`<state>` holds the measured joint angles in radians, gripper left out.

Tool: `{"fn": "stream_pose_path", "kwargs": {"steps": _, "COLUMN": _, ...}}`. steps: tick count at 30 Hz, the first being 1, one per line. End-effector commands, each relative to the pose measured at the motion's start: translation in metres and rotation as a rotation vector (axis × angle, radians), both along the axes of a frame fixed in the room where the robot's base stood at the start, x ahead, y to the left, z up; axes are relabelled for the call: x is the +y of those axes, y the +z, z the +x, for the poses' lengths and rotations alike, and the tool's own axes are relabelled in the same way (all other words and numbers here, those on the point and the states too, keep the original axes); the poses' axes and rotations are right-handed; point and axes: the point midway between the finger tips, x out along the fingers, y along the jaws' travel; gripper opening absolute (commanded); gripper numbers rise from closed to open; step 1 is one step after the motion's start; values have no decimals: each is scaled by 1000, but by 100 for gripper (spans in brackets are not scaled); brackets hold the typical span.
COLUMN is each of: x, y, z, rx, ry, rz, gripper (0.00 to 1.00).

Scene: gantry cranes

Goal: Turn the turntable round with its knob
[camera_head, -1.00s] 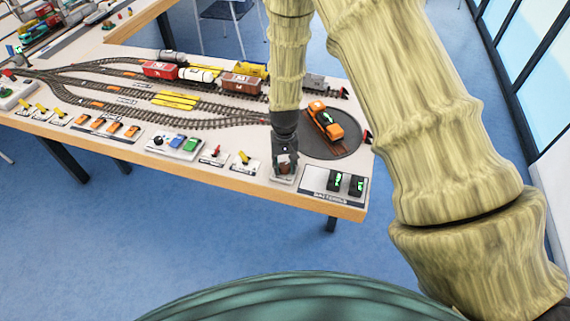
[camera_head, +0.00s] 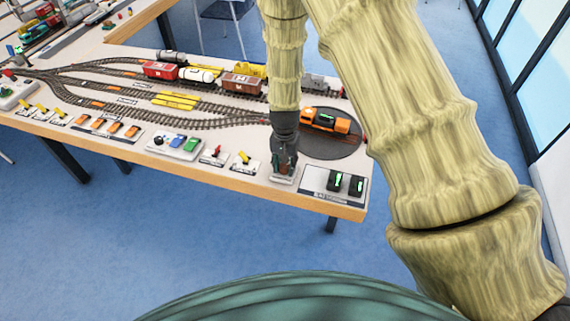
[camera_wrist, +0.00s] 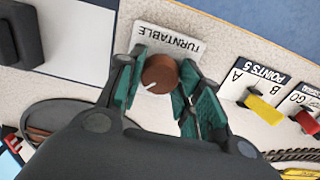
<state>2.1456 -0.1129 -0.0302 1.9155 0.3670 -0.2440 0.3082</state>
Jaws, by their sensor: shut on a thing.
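The turntable (camera_head: 318,148) is a dark round disc at the right end of the layout, with an orange locomotive (camera_head: 325,120) on it, lying nearly left to right. Its edge also shows in the wrist view (camera_wrist: 62,108). The brown round turntable knob (camera_wrist: 160,73) with a white pointer line sits in front of the label plate "TURNTABLE" (camera_wrist: 167,41). My gripper (camera_wrist: 160,82) is over the knob, with its green fingers on both sides of it, shut on it. In the head view my gripper (camera_head: 284,165) hides most of the knob.
The battery panel (camera_head: 318,183) with two dark blocks is right of the knob. The yellow points lever (camera_wrist: 263,109) and a red lever (camera_wrist: 307,122) stand close by on the other side. Several wagons (camera_head: 200,75) stand on the tracks behind. The table's front edge is near.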

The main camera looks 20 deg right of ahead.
Motion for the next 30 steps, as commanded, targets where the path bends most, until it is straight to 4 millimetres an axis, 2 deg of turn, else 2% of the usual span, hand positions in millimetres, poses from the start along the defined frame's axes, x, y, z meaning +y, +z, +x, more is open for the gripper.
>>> {"fn": "stream_pose_path", "kwargs": {"steps": 5, "x": -1, "y": 0, "z": 0, "rx": -1, "ry": 0, "rz": -1, "gripper": 12}}
{"fn": "stream_pose_path", "kwargs": {"steps": 6, "x": -1, "y": 0, "z": 0, "rx": -1, "ry": 0, "rz": -1, "gripper": 41}}
{"fn": "stream_pose_path", "kwargs": {"steps": 9, "x": -1, "y": 0, "z": 0, "rx": -1, "ry": 1, "rz": -1, "gripper": 57}}
{"fn": "stream_pose_path", "kwargs": {"steps": 22, "x": 0, "y": 6, "z": 1, "rx": -1, "ry": 1, "rz": -1, "gripper": 57}}
{"fn": "stream_pose_path", "kwargs": {"steps": 30, "x": 0, "y": 41, "z": 1, "rx": -2, "ry": 1, "rz": 0, "gripper": 57}}
